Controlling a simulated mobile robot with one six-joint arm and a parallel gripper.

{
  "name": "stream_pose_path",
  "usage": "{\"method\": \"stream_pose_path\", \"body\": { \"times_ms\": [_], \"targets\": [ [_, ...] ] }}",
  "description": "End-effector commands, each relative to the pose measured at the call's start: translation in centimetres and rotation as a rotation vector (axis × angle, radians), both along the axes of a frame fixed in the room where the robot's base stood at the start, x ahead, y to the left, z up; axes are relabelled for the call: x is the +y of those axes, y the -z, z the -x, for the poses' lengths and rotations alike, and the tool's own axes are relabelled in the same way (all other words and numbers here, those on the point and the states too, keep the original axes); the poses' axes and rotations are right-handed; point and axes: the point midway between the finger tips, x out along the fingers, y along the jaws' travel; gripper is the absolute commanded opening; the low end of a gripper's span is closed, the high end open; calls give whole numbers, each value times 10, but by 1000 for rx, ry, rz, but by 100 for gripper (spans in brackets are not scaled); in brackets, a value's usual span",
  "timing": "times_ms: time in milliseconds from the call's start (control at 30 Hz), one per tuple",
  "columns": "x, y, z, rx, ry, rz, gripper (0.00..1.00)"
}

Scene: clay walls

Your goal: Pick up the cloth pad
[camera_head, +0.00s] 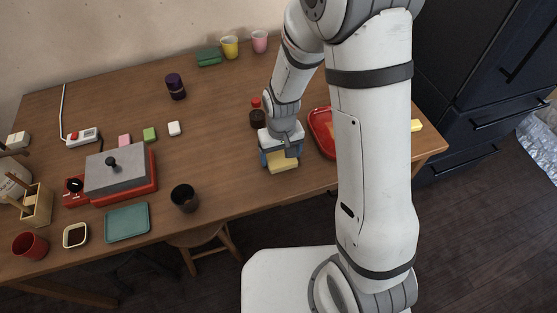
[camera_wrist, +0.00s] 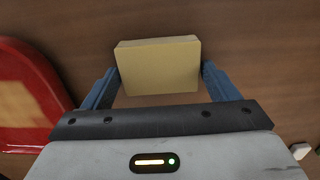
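A pale yellow, block-shaped pad (camera_wrist: 158,68), which I take to be the cloth pad, sits between the blue fingers of my gripper (camera_wrist: 158,75) in the wrist view. Both fingertips meet its side edges, so the gripper looks shut on it. In the head view, the pad (camera_head: 283,163) shows below my gripper (camera_head: 281,157), over the front part of the wooden table. I cannot tell whether its underside touches the table.
A red tray (camera_head: 322,138) lies just right of my gripper, partly hidden by my arm. A dark red-capped bottle (camera_head: 257,117) stands behind it. A black cup (camera_head: 184,198) and a teal tray (camera_head: 127,223) are to the left. The table (camera_head: 225,150) between is clear.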

Motion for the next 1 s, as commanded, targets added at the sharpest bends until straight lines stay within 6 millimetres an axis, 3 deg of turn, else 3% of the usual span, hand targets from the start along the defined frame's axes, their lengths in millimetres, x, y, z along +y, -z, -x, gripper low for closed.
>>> {"method": "stream_pose_path", "body": {
  "times_ms": [367, 567, 667, 1000],
  "targets": [
    [1, 0, 0, 0, -1, 0, 51],
    [1, -3, 0, -1, -1, 0, 51],
    [1, -13, -1, -3, -2, -1, 51],
    [1, -79, 0, -5, -2, -1, 51]
  ]
}}
